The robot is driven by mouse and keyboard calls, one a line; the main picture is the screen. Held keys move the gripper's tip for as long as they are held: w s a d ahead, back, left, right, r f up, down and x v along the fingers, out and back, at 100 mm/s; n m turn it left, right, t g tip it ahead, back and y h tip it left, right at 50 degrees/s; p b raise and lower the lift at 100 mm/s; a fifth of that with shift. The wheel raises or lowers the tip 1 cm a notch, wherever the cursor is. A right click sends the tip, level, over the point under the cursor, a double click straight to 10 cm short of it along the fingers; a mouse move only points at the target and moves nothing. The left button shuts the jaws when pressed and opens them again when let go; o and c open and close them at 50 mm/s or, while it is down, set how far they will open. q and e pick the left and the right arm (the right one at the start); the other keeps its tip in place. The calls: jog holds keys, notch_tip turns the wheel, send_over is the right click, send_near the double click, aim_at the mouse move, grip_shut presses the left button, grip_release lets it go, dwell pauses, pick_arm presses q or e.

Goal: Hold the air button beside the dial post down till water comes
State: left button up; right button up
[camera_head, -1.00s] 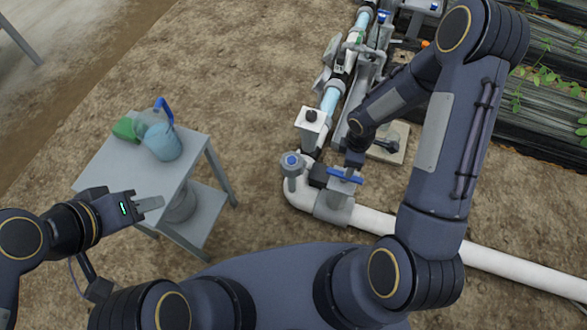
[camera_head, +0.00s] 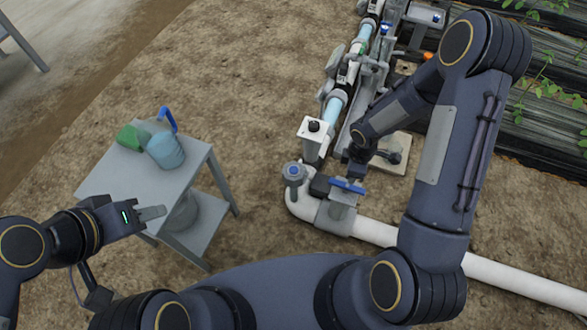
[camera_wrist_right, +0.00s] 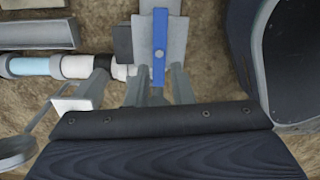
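A grey post with a blue round face (camera_head: 293,171), which looks like the dial post, stands at the bend of the white pipe. Beside it is a pale box with a black button on top (camera_head: 314,126); I cannot be sure this is the air button. My right gripper (camera_head: 356,168) is right of both, close by a blue lever (camera_head: 347,186) on a grey fitting. The lever also shows in the right wrist view (camera_wrist_right: 160,46), near the grey fingers; contact is unclear. My left gripper (camera_head: 152,213) is by the small table's near edge, seen edge-on, apparently empty.
A grey table (camera_head: 108,180) at left holds a blue-grey jug (camera_head: 166,150) and a green item (camera_head: 130,137). A white pipe (camera_head: 500,279) runs low to the right. Pipework and valves (camera_head: 365,55) extend away at the back. Bare soil lies between table and pipe.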

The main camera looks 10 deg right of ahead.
grip_shut()
dwell(1.4)
